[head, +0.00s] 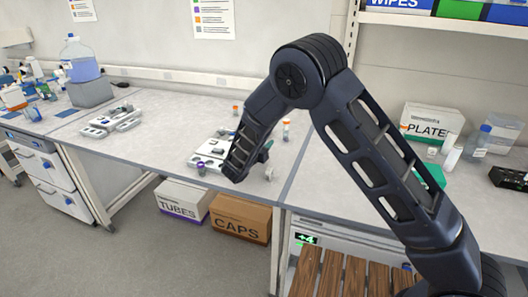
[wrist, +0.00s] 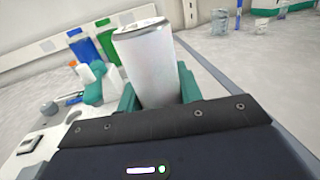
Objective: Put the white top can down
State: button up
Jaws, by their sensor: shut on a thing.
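In the wrist view a white can (wrist: 152,65) with a grey rim stands between the teal fingers of my gripper (wrist: 158,94). The gripper is shut on it, and the can leans slightly in the picture. The can's lower end is hidden behind the gripper body. In the head view my gripper (head: 264,154) is over the front part of the bench, right of a white tray (head: 198,160). The can is mostly hidden there. I cannot tell whether its base touches the bench.
Blue (wrist: 88,50) and green (wrist: 108,42) objects stand left of the can in the wrist view. A second tray (head: 110,122) and a large bottle (head: 80,62) are further left on the bench. A PLATE box (head: 432,124) stands right. Bare bench (head: 165,105) lies between the trays.

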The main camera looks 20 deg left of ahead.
jog(key=shift+f, duration=1.85)
jog(key=o, duration=1.1)
jog(key=shift+f, duration=0.15)
jog(key=shift+c, duration=0.2)
jog(key=shift+s, duration=0.15)
jog(key=s, duration=0.4)
jog(key=s+a, duration=0.1)
jog(key=s, duration=0.2)
jog(key=s+a, duration=0.1)
jog(key=s, duration=0.3)
jog(key=shift+s, duration=0.3)
